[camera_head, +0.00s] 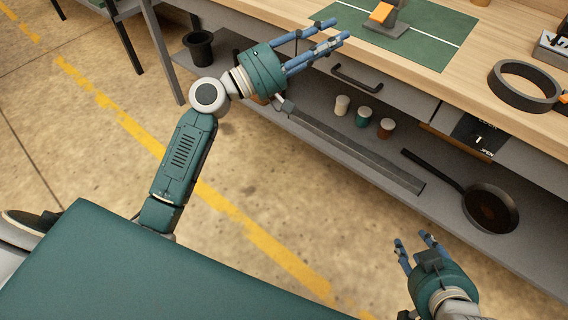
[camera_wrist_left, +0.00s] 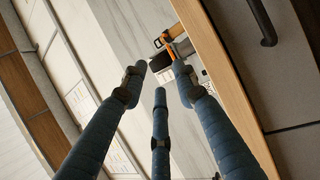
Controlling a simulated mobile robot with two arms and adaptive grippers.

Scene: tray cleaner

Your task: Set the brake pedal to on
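A grey device with an orange pad (camera_head: 381,13) stands on the green mat on the workbench, at the top of the head view. It looks like the brake pedal, but its on or off state cannot be read. Orange parts also show beyond the fingertips in the left wrist view (camera_wrist_left: 171,36); whether they are the same device is unclear. My left gripper (camera_head: 336,31) is open and empty near the bench's front edge, to the left of the device and apart from it. My right gripper (camera_head: 415,240) is open and empty, low in front of the shelf.
The workbench (camera_head: 461,84) has a drawer handle (camera_head: 357,78) below its edge and a black ring (camera_head: 523,86) on top. A lower shelf holds three small jars (camera_head: 363,117) and a pan (camera_head: 490,208). A black bin (camera_head: 199,47) stands at the left. Open floor lies between.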

